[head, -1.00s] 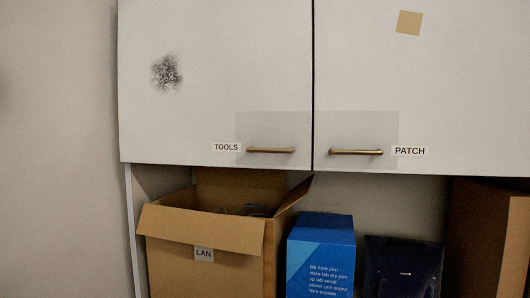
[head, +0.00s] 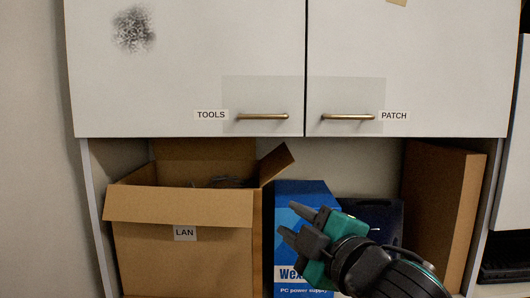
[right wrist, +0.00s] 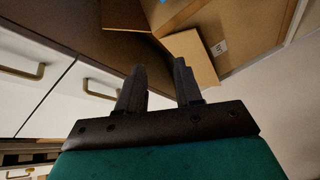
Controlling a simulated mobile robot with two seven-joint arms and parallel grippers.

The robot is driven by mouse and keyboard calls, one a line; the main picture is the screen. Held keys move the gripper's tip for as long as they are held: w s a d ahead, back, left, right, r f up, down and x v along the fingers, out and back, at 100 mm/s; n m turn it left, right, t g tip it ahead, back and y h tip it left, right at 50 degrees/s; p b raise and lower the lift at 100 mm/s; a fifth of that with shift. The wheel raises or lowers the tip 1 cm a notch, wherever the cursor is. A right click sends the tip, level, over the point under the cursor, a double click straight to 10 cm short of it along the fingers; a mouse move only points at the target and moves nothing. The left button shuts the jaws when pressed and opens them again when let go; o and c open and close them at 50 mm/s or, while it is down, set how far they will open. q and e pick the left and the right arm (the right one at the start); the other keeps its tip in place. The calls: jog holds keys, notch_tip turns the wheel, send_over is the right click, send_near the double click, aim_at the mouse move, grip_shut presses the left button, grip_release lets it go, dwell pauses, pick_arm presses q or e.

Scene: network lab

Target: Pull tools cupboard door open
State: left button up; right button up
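The tools cupboard door (head: 190,60) is the pale left-hand door with a dark smudge. It is shut. Its brass bar handle (head: 262,116) sits near the lower right corner, beside the TOOLS label (head: 211,115). My right gripper (head: 290,220) is in the lower middle of the head view, below the handle and apart from it, in front of the blue box. Its two dark fingers are spread and empty; in the right wrist view (right wrist: 159,88) there is a clear gap between them. My left gripper is not in view.
The PATCH door (head: 420,70) with its own handle (head: 349,117) is shut on the right. Below stand an open cardboard LAN box (head: 180,248) with a raised flap, a blue box (head: 295,192) and a tall cardboard box (head: 442,205).

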aim_at(263, 118)
jog(key=s+r+n+t, duration=0.1)
jog(key=s+r+n, duration=0.15)
jog(key=r, duration=0.45)
jog(key=s+r+n+t, duration=0.1)
jog(key=s+r+n, duration=0.15)
jog(key=r, duration=0.35)
jog(key=shift+n, duration=0.4)
jog(key=x, duration=0.4)
jog(key=p+x, duration=0.1)
jog(key=x, duration=0.8)
jog(key=shift+w+d+r+p, duration=0.1)
jog(key=shift+d+r+p, duration=0.05)
jog(key=shift+r+p, duration=0.2)
jog(key=shift+c, duration=0.4)
grip_shut()
